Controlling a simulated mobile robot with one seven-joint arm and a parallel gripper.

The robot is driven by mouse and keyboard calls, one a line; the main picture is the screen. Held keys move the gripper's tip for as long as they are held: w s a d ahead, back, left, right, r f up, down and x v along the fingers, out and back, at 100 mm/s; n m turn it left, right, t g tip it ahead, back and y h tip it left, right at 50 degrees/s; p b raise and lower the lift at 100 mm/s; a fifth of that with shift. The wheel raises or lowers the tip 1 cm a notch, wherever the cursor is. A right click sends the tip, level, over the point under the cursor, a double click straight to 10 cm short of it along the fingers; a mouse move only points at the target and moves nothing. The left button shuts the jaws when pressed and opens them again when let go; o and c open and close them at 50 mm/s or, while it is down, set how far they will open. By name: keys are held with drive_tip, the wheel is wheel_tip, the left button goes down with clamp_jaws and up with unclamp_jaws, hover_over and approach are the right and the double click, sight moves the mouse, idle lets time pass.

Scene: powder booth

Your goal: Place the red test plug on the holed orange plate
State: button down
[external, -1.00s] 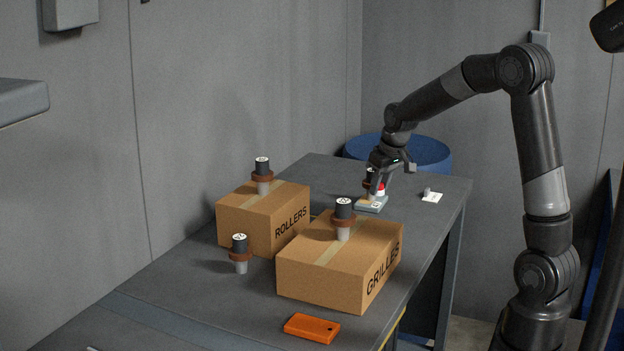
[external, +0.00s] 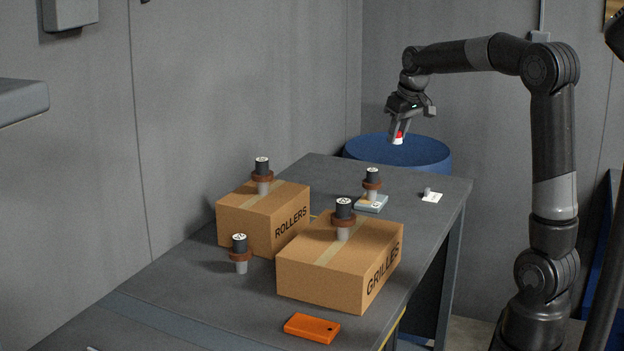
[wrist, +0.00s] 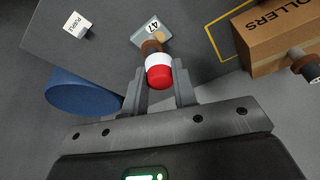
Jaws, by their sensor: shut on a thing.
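The red test plug (external: 398,136), red with a white band, is held between the fingers of my gripper (external: 396,132). It hangs in the air above the far end of the table, in front of the blue drum. In the wrist view the plug (wrist: 159,76) shows its red end between the two fingers. The orange plate (external: 312,328) lies flat near the table's front edge, well away from my gripper. A hole in it is too small to make out clearly. It is not in the wrist view.
Cartons marked ROLLERS (external: 263,216) and GRILLES (external: 341,264) stand between, each topped by a dark-capped plug. Another such plug (external: 240,254) stands on the table. A pale blue plate (external: 380,206) bears one too.

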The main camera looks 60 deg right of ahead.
drive_tip(key=shift+r, duration=0.9)
drive_tip(key=a+n+y, duration=0.1)
drive_tip(key=a+n, duration=0.2)
drive_tip(key=a, duration=0.8)
drive_tip(key=w+a+n+y, duration=0.1)
drive_tip(key=a+n, duration=0.3)
drive_tip(key=a, duration=0.7)
drive_tip(key=a+n+y, duration=0.1)
drive_tip(key=a+n, duration=0.2)
drive_tip(key=a, duration=0.8)
drive_tip(key=shift+w+a+f, duration=0.1)
drive_tip(key=shift+w+a, duration=0.1)
drive_tip(key=shift+a, duration=0.2)
drive_tip(key=s+a+n, duration=0.3)
drive_tip(key=s+a, duration=0.1)
drive_tip(key=a, duration=0.5)
drive_tip(key=shift+g+y, duration=0.3)
drive_tip(key=shift+g, duration=0.1)
wheel_tip(320, 180, down, 11)
drive_tip(key=shift+f, duration=0.15)
hover_over(309, 325)
drive_tip(key=d, duration=0.1)
drive_tip(key=f, duration=0.6)
drive_tip(key=shift+s+d+f, duration=0.1)
drive_tip(key=shift+s+f, duration=0.2)
drive_tip(key=shift+s, duration=0.1)
drive_tip(key=shift+a+f, duration=0.15)
drive_tip(key=shift+a, duration=0.05)
drive_tip(key=shift+f, duration=1.95)
